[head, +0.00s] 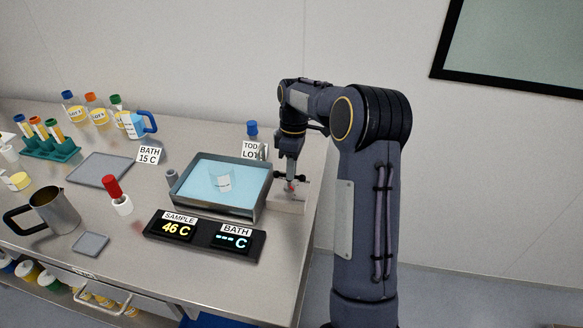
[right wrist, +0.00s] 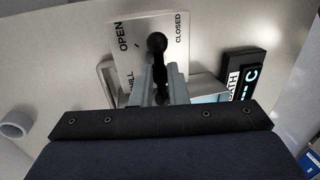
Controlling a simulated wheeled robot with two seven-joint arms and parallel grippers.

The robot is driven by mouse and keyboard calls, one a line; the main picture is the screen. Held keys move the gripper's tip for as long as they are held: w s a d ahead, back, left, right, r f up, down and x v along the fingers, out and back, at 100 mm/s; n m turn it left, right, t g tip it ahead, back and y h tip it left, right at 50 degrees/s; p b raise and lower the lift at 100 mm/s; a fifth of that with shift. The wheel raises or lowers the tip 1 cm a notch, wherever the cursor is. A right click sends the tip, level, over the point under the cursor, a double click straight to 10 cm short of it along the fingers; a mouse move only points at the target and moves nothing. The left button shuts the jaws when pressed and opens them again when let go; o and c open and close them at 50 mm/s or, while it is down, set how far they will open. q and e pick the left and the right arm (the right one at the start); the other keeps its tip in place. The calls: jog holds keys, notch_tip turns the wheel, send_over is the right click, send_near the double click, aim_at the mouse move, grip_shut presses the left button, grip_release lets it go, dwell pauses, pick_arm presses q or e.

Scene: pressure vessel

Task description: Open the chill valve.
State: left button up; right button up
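The chill valve's label plate (right wrist: 180,50) shows in the right wrist view, with OPEN on the left, CLOSED on the right and part of the word CHILL below. A black lever with a ball knob (right wrist: 157,42) stands in front of it; the knob appears between the two words. My right gripper (right wrist: 161,90) has its fingers close on both sides of the lever and appears shut on it. In the head view my right gripper (head: 291,180) reaches down to the valve block (head: 290,204), right of the water bath. The fingers hide part of the lever. My left gripper is not in view.
The bath (head: 258,205) holds a beaker (head: 221,178) in blue water. The display (head: 204,237) reads SAMPLE 46 C and BATH dashes. A blue-capped bottle (head: 252,131) stands behind the valve. A metal jug (head: 55,212), tube rack and bottles stand left.

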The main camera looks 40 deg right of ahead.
grip_shut()
jog(key=shift+n, duration=0.3)
jog(key=n+p, duration=0.1)
jog(key=n, duration=0.1)
jog(key=shift+w+r+n+h+p, duration=0.1)
jog(key=shift+w+n+h+p, duration=0.05)
jog(key=shift+n+h+p, duration=0.2)
jog(key=n, duration=0.2)
jog(key=n+p, duration=0.1)
jog(key=n, duration=0.1)
jog(key=shift+w+a+n+g+h+p, duration=0.1)
jog(key=shift+w+n+g+h+p, duration=0.05)
jog(key=shift+n+g+h+p, duration=0.2)
jog(key=n+h+p, duration=0.1)
jog(key=n, duration=0.4)
jog(key=shift+w+a, duration=0.1)
jog(key=shift+a+n+h+p, duration=0.15)
jog(key=shift+n+p, duration=0.3)
jog(key=shift+n, duration=0.75)
jog(key=shift+n+h+p, duration=0.25)
jog(key=shift+n+p, duration=0.15)
jog(key=shift+n, duration=0.8)
